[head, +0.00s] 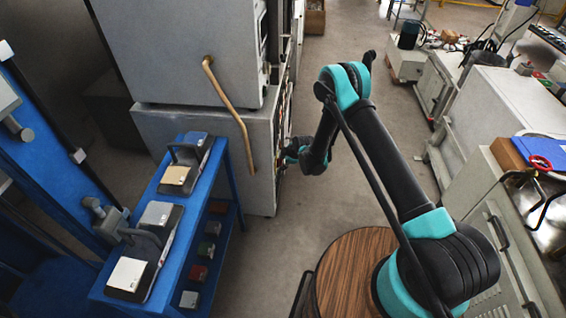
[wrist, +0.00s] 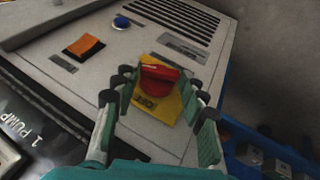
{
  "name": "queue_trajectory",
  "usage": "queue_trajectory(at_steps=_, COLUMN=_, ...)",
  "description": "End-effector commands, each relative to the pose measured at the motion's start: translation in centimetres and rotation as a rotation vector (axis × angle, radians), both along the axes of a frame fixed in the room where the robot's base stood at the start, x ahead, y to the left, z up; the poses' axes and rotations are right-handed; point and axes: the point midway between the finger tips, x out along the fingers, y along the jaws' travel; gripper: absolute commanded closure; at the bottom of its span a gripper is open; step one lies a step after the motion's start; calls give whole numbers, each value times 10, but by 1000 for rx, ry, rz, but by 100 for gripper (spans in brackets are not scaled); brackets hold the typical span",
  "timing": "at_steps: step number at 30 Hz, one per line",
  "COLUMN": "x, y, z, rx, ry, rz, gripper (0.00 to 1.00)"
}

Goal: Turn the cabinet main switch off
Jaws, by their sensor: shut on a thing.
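The cabinet main switch is a red knob (wrist: 160,73) on a yellow plate (wrist: 150,106) marked "OFF", set on a pale panel (wrist: 105,68) in the wrist view. My gripper (wrist: 162,83) has its green fingers on both sides of the knob and is shut on it. The exact contact at the fingertips is hard to see. In the head view, my arm reaches to the right face of the grey cabinet (head: 205,145), with my gripper (head: 287,157) close against it. The switch is hidden there.
A blue button (wrist: 121,22), an orange and black rocker (wrist: 84,46) and a vent (wrist: 182,20) share the panel. A blue bench (head: 228,185) with tile testers stands left of the cabinet.

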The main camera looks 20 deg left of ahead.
Motion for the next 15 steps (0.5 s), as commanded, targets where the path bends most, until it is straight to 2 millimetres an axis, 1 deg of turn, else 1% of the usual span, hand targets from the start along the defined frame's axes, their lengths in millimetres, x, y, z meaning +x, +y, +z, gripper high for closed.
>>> queue_trajectory(at_steps=2, x=0, y=-1, z=0, rx=-2, ry=0, rz=1, gripper=87)
queue_trajectory(at_steps=3, x=0, y=-1, z=0, rx=-2, ry=0, rz=1, gripper=56)
queue_trajectory(at_steps=7, x=0, y=0, z=0, rx=-1, ry=1, rz=0, gripper=40)
queue_trajectory(at_steps=8, x=0, y=0, z=0, rx=-1, ry=1, rz=0, gripper=37)
queue_trajectory(at_steps=15, x=0, y=0, z=0, rx=-1, ry=2, rz=1, gripper=37)
